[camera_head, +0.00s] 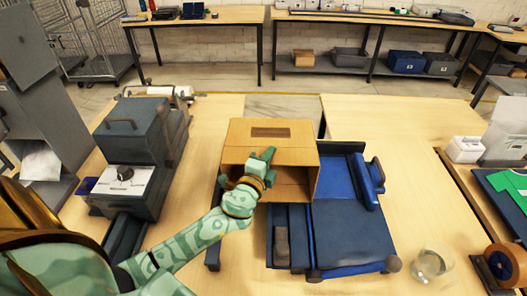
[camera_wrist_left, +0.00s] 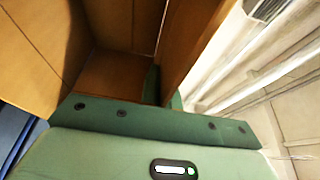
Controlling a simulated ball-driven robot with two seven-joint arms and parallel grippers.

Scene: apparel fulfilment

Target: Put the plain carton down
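The plain carton (camera_head: 292,132) is a brown cardboard box in the middle of the head view, its open side facing me and a darker strip on its top. My left gripper (camera_head: 262,163) is at the carton's open front. In the left wrist view a cardboard wall of the carton (camera_wrist_left: 190,45) runs between the green fingertips (camera_wrist_left: 164,92), which are close on both sides of it. The carton's underside is hidden, and I cannot tell whether it touches anything below. My right gripper is not in view.
A blue machine (camera_head: 350,235) lies just below and right of the carton. A dark grey machine (camera_head: 133,140) stands to the left. Bare table (camera_head: 400,125) lies behind right. A clear round object (camera_head: 430,264) and a tape roll (camera_head: 502,265) are at the right front.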

